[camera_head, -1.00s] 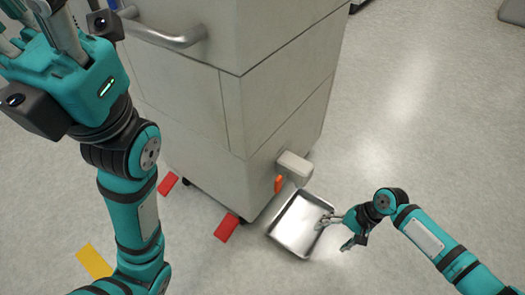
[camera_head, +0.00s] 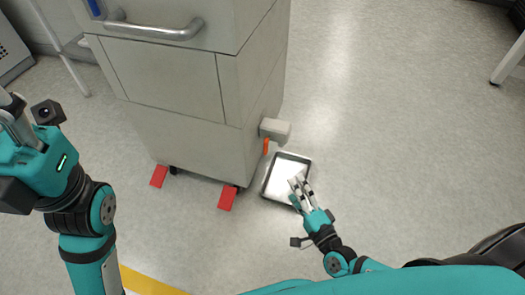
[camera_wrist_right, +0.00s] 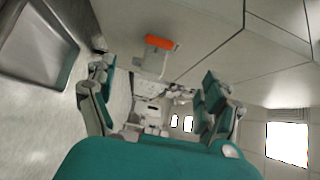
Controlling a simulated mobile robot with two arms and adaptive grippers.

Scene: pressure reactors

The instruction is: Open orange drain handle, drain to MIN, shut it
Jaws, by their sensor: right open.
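The orange drain handle (camera_head: 266,146) hangs below a grey block (camera_head: 275,129) low on the cabinet's side. In the right wrist view the orange handle (camera_wrist_right: 159,42) shows beyond the gap between my fingers, apart from them. My right gripper (camera_head: 300,183) is open and empty, over the metal tray in the head view, right of and below the handle. Its two fingers (camera_wrist_right: 156,88) are spread in the wrist view. My left gripper (camera_head: 12,108) is raised at the left edge, partly cut off; its jaw state is unclear. No MIN mark is visible.
A shallow metal tray (camera_head: 272,192) lies on the floor beside the grey cabinet (camera_head: 190,140). Red floor markers (camera_head: 228,197) lie by its wheels, and a yellow stripe (camera_head: 145,282) crosses nearer floor. Open floor lies to the right.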

